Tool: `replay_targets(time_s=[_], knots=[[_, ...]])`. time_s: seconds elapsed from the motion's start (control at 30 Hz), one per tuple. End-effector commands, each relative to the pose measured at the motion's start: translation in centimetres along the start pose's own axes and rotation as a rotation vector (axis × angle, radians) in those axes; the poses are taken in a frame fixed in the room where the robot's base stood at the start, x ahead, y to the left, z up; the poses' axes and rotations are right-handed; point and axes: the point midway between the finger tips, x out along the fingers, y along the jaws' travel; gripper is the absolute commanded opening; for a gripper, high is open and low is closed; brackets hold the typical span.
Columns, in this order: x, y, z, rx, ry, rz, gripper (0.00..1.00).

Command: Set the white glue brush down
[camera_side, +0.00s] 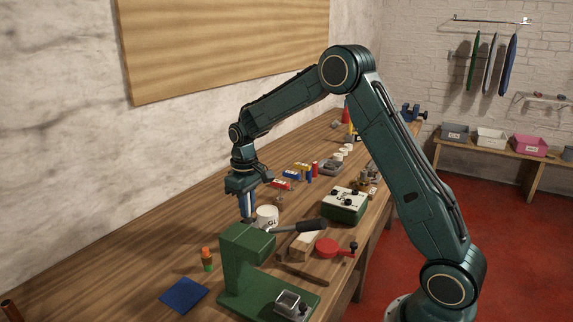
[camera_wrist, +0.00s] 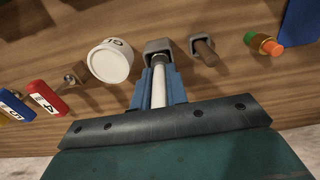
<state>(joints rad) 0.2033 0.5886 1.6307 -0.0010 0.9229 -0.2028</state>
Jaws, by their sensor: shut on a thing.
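My gripper (camera_side: 248,208) points down over the wooden bench, just left of a white glue pot (camera_side: 267,213). In the wrist view its blue fingers (camera_wrist: 158,88) are shut on the white glue brush (camera_wrist: 158,86). The brush's dark end meets or overlaps a grey block-like holder (camera_wrist: 153,47); I cannot tell whether it is inside it. In the side view the brush is mostly hidden by the fingers.
A second grey holder with a brown handle (camera_wrist: 205,50) is close on the right. A green press (camera_side: 240,265) with a dark lever is close by.

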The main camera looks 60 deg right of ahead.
Motion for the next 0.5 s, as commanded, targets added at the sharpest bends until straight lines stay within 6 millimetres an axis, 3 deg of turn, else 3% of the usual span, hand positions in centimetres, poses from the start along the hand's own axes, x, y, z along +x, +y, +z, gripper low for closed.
replay_targets(time_s=[0.13,0.5], knots=[[1.17,0.0,0.02,0.0,0.0,0.0,0.0],[1.39,0.0,0.01,0.0,0.0,0.0,0.0]])
